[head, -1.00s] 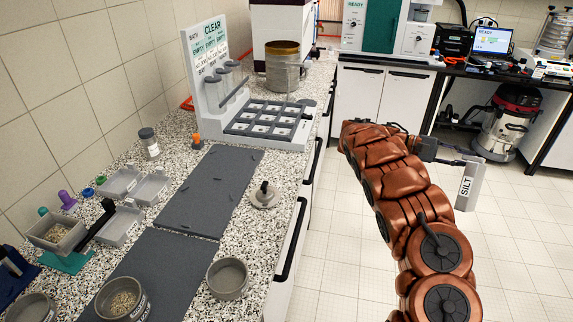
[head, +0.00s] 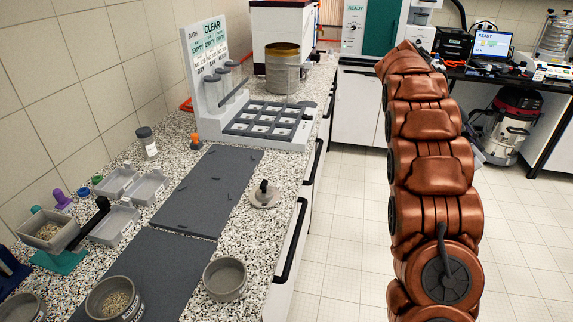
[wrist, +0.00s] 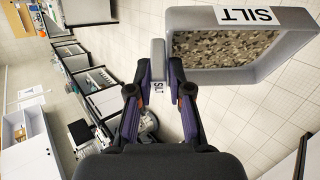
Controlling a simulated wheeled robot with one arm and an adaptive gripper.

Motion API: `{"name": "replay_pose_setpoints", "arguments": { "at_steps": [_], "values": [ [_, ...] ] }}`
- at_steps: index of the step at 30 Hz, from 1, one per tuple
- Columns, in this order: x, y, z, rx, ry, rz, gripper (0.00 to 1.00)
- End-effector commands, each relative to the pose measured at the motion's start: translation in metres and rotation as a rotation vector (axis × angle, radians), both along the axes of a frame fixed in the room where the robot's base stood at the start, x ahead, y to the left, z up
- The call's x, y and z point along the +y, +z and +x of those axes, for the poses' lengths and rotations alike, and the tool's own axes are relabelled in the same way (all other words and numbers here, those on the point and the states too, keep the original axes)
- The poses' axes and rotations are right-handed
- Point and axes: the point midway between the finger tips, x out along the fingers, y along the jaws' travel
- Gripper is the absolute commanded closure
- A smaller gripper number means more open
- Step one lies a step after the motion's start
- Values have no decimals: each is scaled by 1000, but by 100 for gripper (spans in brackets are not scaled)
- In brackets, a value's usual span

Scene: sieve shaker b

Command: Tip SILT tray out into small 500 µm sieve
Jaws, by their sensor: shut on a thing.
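In the wrist view my gripper (wrist: 158,90) is shut on the tab of the grey SILT tray (wrist: 306,62). The tray holds brown and tan grains (wrist: 225,46) and is over the floor. In the head view my arm hides the gripper and nearly all of the tray. Three round grey sieves or pans stand at the near end of the bench: an empty-looking one (head: 225,279), one holding grains (head: 116,299), and one cut off at the lower left (head: 30,307). I cannot read which is the small 500 µm sieve.
Dark mats (head: 208,190) lie on the speckled bench. Beside them are a lidded knob piece (head: 264,195), small grey trays (head: 113,225) and a grain-filled tray on a teal stand (head: 50,232). A rack marked CLEAR (head: 208,65) stands further back.

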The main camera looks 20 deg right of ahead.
Motion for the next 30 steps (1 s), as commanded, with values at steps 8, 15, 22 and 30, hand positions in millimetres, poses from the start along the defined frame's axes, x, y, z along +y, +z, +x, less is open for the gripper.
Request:
{"name": "replay_pose_setpoints", "arguments": {
  "at_steps": [8, 15, 22, 30],
  "values": [
    [0, 7, -1, -246, -2, 124, 100],
    [0, 13, -1, -451, -1, 227, 100],
    [0, 18, -1, -639, 0, 324, 100],
    [0, 24, -1, -842, -2, 430, 100]
  ]
}}
